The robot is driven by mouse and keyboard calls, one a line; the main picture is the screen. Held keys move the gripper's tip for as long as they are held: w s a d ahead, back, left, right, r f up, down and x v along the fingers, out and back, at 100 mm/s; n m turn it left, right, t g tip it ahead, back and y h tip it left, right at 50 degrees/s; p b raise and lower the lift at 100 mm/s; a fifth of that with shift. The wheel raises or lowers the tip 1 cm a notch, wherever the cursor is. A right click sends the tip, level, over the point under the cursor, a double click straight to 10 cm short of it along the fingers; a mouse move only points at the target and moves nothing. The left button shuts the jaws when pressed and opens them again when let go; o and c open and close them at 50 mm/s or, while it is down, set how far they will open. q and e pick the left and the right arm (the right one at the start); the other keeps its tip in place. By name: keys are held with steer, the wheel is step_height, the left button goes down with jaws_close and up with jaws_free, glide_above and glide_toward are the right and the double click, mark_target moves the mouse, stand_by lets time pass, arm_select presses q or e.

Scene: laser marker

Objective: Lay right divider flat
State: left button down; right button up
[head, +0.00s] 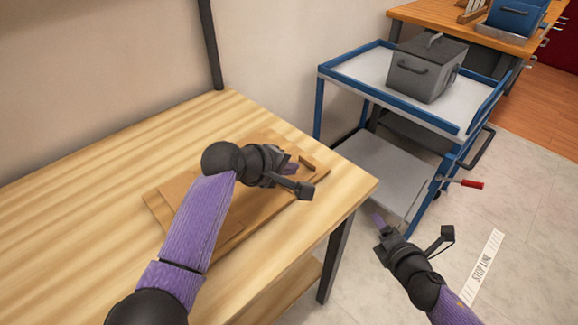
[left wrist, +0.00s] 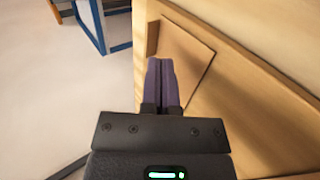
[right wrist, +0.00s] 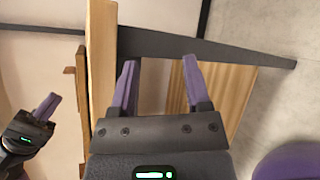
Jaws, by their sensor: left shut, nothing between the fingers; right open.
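A flat brown wooden or cardboard piece (head: 170,205) lies on the table, with thin panels on it. A panel that looks like the right divider (left wrist: 188,55) lies at its right end, apparently flat; my arm partly hides it in the head view. A small darker strip (head: 307,164) sits at its right edge. My left gripper (head: 294,168) is shut and empty, just over that end; its fingertips (left wrist: 160,65) overlap the panel in the left wrist view, and contact cannot be told. My right gripper (head: 377,219) is open and empty, off the table's right side.
The wooden table (head: 90,180) has clear room at the left and back. A blue-framed cart (head: 345,75) with a grey lidded box (head: 425,68) stands at the right, beyond a gap. A lower shelf (right wrist: 225,90) is under the table near my right gripper.

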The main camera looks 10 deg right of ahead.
steer(key=s+d+f+m+g+h, duration=0.2)
steer(key=s+f+m+g, duration=0.4)
steer(key=s+f+m, duration=0.7)
arm_select(q)
steer(key=shift+r+p, duration=0.25)
steer(key=shift+p, duration=0.8)
steer(key=shift+f, duration=0.3)
arm_select(e)
steer(key=s+a+f+m+g, duration=0.2)
steer(key=s+f+m+g, duration=0.1)
steer(key=s, duration=0.7)
steer(key=s+a+f+m+g, duration=0.1)
steer(key=s+f+m+g, duration=0.1)
steer(key=s, duration=0.8)
steer(key=s+a+f+m+g+y, duration=0.1)
steer(key=s+a+f+m+g, duration=0.1)
steer(key=s+f, duration=0.4)
steer(key=s+m+g, duration=0.1)
steer(key=s, duration=0.3)
steer(key=shift+s+a+m+g, duration=0.3)
steer(key=shift+s+g, duration=0.05)
steer(key=shift+g, duration=0.05)
